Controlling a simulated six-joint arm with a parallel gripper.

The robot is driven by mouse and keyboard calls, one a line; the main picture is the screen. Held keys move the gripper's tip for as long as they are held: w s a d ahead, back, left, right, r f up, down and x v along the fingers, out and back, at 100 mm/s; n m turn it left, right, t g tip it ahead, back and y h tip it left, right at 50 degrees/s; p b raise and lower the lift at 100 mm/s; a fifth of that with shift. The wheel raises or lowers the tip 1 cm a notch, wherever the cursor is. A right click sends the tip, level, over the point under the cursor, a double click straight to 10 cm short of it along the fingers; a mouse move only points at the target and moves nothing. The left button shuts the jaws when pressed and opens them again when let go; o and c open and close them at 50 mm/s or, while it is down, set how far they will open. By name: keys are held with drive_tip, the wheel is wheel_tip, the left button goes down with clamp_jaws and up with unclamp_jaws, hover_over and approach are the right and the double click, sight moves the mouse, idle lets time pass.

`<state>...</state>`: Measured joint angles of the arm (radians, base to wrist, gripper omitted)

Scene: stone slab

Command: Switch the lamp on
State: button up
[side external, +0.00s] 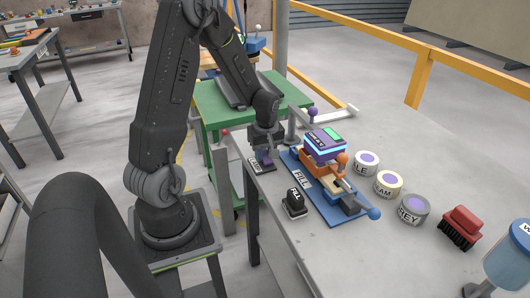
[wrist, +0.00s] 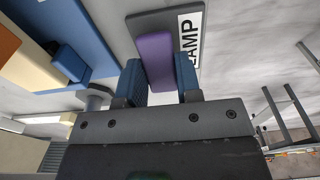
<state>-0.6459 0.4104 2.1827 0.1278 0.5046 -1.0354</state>
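The lamp switch is a dark plate with a white label, which ends in "AMP" in the wrist view, and a raised purple lever (wrist: 154,58). In the side view its plate (side external: 262,166) lies near the slab's left edge, with a bit of purple showing under my gripper (side external: 266,149). In the wrist view the two blue fingers of my gripper (wrist: 160,82) stand on either side of the lever, which fills the gap between them. The fingers look closed on it. I cannot make out which thing is the lamp.
A black FILL switch (side external: 295,202) stands in front.

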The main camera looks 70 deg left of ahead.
sight(266, 158)
drive_tip(key=o, duration=0.5)
drive_tip(key=shift+c, duration=0.2)
wheel_tip(266, 158, up, 14)
drive_tip(key=d, duration=0.1)
drive_tip(key=shift+f, duration=0.1)
drive_tip(key=s+d+r+m+t, duration=0.2)
drive_tip(key=s+d+m, duration=0.1)
drive_tip(key=d+m, duration=0.3)
drive_tip(key=s+d+r+m+t, duration=0.1)
drive_tip(key=s+d+r+m, duration=0.2)
drive_tip(key=d+m, duration=0.3)
drive_tip(key=s+d+r+m+t, duration=0.2)
drive_tip(key=d+m, duration=0.4)
drive_tip(key=d, duration=0.3)
drive_tip(key=shift+s+d+r+t+h, duration=0.3)
drive_tip(key=shift+s+d+r+h, duration=0.1)
drive_tip(key=shift+s+r, duration=0.4)
